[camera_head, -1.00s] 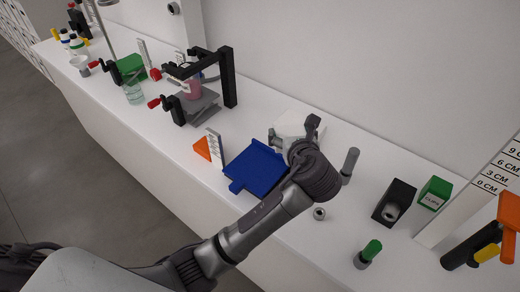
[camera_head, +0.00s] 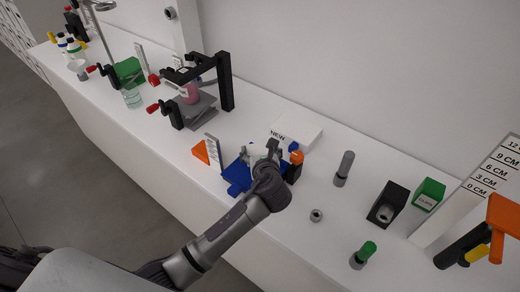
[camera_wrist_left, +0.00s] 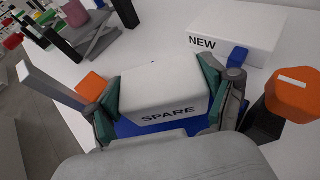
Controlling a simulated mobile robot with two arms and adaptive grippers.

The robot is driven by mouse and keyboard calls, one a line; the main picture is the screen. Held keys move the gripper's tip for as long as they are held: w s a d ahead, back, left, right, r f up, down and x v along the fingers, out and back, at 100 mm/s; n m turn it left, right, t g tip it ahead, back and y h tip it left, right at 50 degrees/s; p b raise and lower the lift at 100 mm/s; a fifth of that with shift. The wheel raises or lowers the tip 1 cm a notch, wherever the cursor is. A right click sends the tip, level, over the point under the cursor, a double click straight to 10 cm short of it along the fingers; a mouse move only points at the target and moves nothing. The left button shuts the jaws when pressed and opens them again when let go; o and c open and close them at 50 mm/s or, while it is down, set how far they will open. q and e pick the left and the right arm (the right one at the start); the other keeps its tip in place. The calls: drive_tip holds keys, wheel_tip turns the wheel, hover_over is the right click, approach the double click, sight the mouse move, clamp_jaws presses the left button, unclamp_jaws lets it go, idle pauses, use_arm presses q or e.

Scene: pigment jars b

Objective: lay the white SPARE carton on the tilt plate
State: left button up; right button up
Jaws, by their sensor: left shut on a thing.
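The white SPARE carton (camera_wrist_left: 165,88) sits between the two fingers of my left gripper (camera_wrist_left: 162,98) in the left wrist view, its label facing the camera. The gripper is shut on its sides. In the head view my left gripper (camera_head: 262,152) is over the blue plate (camera_head: 237,181), which I take for the tilt plate. Blue also shows just below the carton in the wrist view (camera_wrist_left: 128,129). I cannot tell whether the carton touches the plate. My right gripper is not in view.
A white NEW carton (camera_head: 298,132) lies behind the plate. An orange-topped black post (camera_head: 295,168) stands close to the gripper's right; an orange wedge (camera_head: 200,151) and upright scale (camera_head: 213,152) are at its left. A grey cylinder (camera_head: 344,168) stands farther right.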

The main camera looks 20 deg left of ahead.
use_arm(q)
drive_tip(key=shift+f, duration=0.1)
drive_tip(key=shift+f, duration=0.15)
drive_tip(key=o, duration=0.9)
drive_tip(key=shift+r, duration=0.2)
drive_tip(key=shift+s+d+r, duration=0.15)
drive_tip(key=shift+s+r, duration=0.05)
drive_tip(key=shift+s, duration=0.05)
drive_tip(key=b+v, duration=0.1)
drive_tip(key=v, duration=1)
drive_tip(key=shift+s+d, duration=0.1)
drive_tip(key=shift+s, duration=0.05)
